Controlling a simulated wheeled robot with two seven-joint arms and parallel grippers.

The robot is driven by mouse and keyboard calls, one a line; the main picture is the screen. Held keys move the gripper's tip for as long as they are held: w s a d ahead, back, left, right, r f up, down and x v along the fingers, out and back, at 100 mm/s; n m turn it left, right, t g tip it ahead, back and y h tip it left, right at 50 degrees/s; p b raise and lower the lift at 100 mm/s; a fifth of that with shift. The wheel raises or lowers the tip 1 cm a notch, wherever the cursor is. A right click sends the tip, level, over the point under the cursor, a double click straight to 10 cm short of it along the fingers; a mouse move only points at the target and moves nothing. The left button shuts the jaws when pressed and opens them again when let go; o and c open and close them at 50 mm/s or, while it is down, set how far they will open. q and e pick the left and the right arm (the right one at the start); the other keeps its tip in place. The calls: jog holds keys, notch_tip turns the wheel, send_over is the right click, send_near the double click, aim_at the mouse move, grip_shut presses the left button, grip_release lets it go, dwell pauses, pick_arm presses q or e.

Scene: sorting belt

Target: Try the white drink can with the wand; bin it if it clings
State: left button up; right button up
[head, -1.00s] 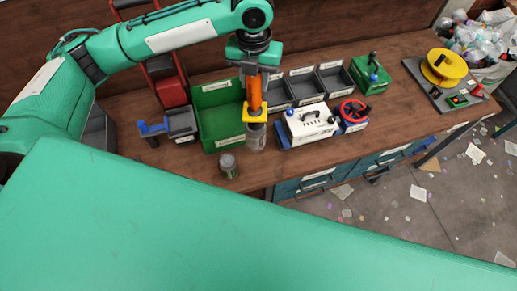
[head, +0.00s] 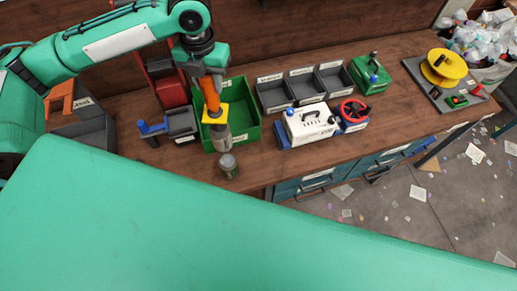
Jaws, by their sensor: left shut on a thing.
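My left gripper (head: 207,76) is shut on the wand (head: 211,94), which has an orange handle and a yellow collar. The wand points down, slightly tilted, over the front part of the green bin (head: 240,94). A pale grey can-like cylinder (head: 222,141) is at the wand's lower end and appears to hang from it. I take it for the white drink can, though its colour and label are unclear. It is near the bin's front wall; whether it is inside the rim is hard to tell. My right gripper is not in view.
Grey trays (head: 276,94) and a white device (head: 311,124) are to the right. A grey holder with a blue part (head: 181,122) is to the left.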

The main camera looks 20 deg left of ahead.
pick_arm(q)
jog(key=s+a, duration=0.3)
jog(key=a, duration=0.7)
jog(key=shift+s, duration=0.25)
jog(key=shift+a, duration=0.1)
jog(key=s+a, duration=0.3)
jog(key=a, duration=0.7)
jog(key=s+a, duration=0.4)
jog(key=a, duration=0.6)
jog(key=shift+a, duration=0.4)
jog(key=shift+r, duration=0.1)
